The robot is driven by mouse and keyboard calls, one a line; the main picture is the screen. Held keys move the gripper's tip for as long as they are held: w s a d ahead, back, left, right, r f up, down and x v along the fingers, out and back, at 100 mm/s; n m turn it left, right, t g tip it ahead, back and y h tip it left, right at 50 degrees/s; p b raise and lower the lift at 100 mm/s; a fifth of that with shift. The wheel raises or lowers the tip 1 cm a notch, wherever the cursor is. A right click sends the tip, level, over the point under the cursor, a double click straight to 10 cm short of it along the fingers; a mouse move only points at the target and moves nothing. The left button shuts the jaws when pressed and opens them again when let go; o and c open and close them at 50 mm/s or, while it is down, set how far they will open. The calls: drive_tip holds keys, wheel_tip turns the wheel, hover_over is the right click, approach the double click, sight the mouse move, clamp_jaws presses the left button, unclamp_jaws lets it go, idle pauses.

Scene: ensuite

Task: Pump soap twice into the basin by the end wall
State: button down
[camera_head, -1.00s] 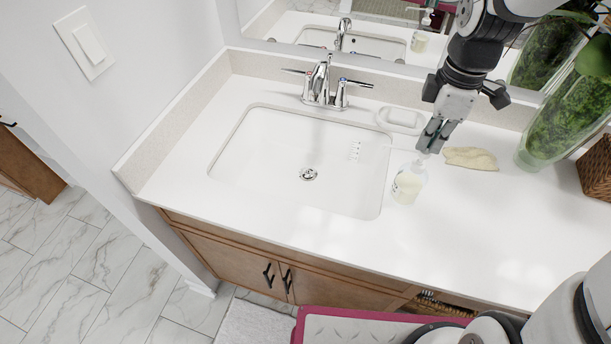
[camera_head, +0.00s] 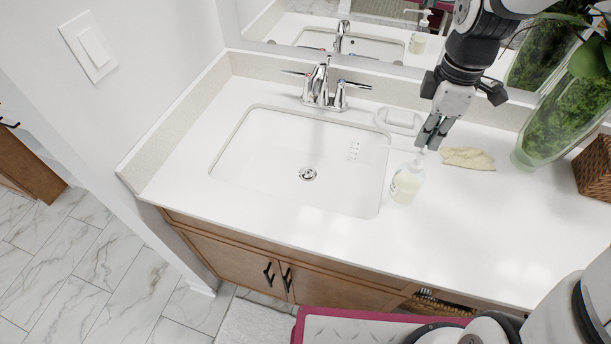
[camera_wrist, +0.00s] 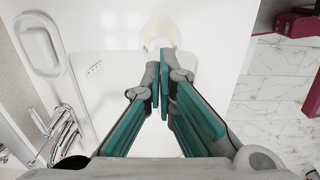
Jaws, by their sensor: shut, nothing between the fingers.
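The basin (camera_head: 265,160) by the end wall is a white sunken rectangle with a chrome drain, and looks empty. The soap bottle (camera_head: 405,184) is clear with pale yellow soap and stands upright on the counter just right of the basin. My gripper (camera_head: 428,142) is shut and empty, pointing down at the bottle's top. The fingers cover the pump head, so I cannot tell whether they touch it. In the wrist view the bottle (camera_wrist: 160,33) shows pale just beyond the fingertips (camera_wrist: 163,62).
A chrome faucet (camera_head: 322,85) stands behind the basin. A white soap dish (camera_head: 398,120) lies near the gripper, with a folded yellowish cloth (camera_head: 468,158) to its right. A tall glass vase (camera_head: 560,125) and wicker basket (camera_head: 597,168) stand farther right. The front counter is clear.

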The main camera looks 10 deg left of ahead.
sight(423, 151)
drive_tip(key=shift+f+b, duration=0.4)
drive_tip(key=shift+f, duration=1.2)
drive_tip(key=shift+r, duration=0.1)
drive_tip(key=shift+r+p, duration=1.25)
drive_tip(key=shift+r, duration=0.4)
drive_tip(key=shift+s+r+p, duration=0.1)
drive_tip(key=shift+r+p, duration=0.7)
drive_tip(key=shift+r, duration=0.55)
drive_tip(key=shift+r+p, duration=0.75)
drive_tip(key=shift+r, duration=0.9)
